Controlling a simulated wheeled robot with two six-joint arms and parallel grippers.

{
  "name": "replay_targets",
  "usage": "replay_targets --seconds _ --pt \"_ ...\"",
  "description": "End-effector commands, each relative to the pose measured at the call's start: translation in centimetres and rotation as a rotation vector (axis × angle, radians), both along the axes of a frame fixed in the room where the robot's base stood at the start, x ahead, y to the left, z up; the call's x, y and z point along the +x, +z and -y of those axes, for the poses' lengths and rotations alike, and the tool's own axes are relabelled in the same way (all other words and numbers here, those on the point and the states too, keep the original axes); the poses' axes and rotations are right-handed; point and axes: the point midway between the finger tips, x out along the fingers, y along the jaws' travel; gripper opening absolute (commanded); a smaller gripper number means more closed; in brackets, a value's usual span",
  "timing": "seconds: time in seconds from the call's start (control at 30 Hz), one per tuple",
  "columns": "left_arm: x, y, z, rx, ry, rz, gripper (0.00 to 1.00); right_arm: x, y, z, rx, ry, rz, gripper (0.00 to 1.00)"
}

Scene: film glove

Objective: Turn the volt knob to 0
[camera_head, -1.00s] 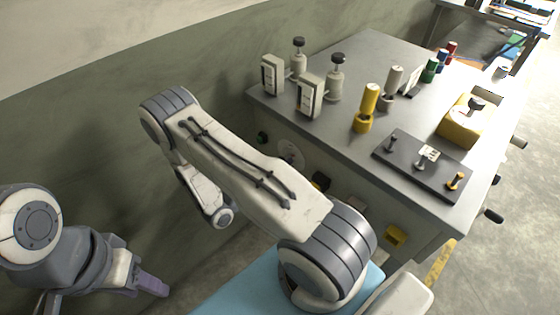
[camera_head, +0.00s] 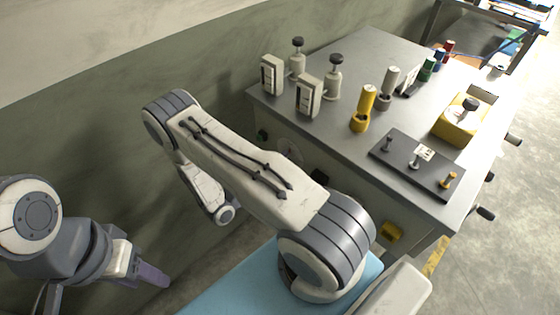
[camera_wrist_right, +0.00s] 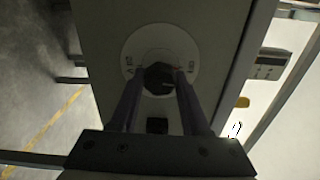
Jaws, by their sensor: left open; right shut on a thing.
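A round white dial plate (camera_wrist_right: 165,52) with a dark knob (camera_wrist_right: 158,78) in its middle is on the cabinet's side panel in the right wrist view. Marks on the plate are too small and dark to read. My right gripper (camera_wrist_right: 155,84) has its fingers on either side of the knob and is shut on it. In the head view the dial plate (camera_head: 289,150) shows partly behind my right arm, and the right gripper is hidden there. My left gripper (camera_head: 154,276) is at the lower left, away from the cabinet, empty.
The grey cabinet top (camera_head: 350,75) carries several upright fittings, a black panel with small levers (camera_head: 416,164) and a yellow block (camera_head: 455,123). Open floor lies at the right.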

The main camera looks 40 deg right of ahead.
Motion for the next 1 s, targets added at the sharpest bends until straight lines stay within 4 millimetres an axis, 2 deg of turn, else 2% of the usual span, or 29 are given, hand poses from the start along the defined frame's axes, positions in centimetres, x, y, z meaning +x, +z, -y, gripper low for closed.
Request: replay_targets --seconds 0.67,0.7,0.73,0.77,1.0 --pt "0.00 0.13 0.00 0.000 0.000 0.000 0.50 0.08 -0.08 -0.08 -0.003 0.004 -0.060 0.00" --pt "0.00 0.13 0.00 0.000 0.000 0.000 0.50 0.08 -0.09 -0.08 -0.002 0.004 -0.060 0.58" --pt "0.00 0.13 0.00 0.000 0.000 0.000 0.50 0.07 -0.09 -0.08 -0.002 0.003 -0.060 0.69" --pt "0.00 0.13 0.00 0.000 0.000 0.000 0.50 0.07 -0.08 -0.07 -0.003 0.003 -0.060 0.76" --pt "0.00 0.13 0.00 0.000 0.000 0.000 0.50 0.00 -0.03 0.02 -0.004 0.001 -0.059 0.76"
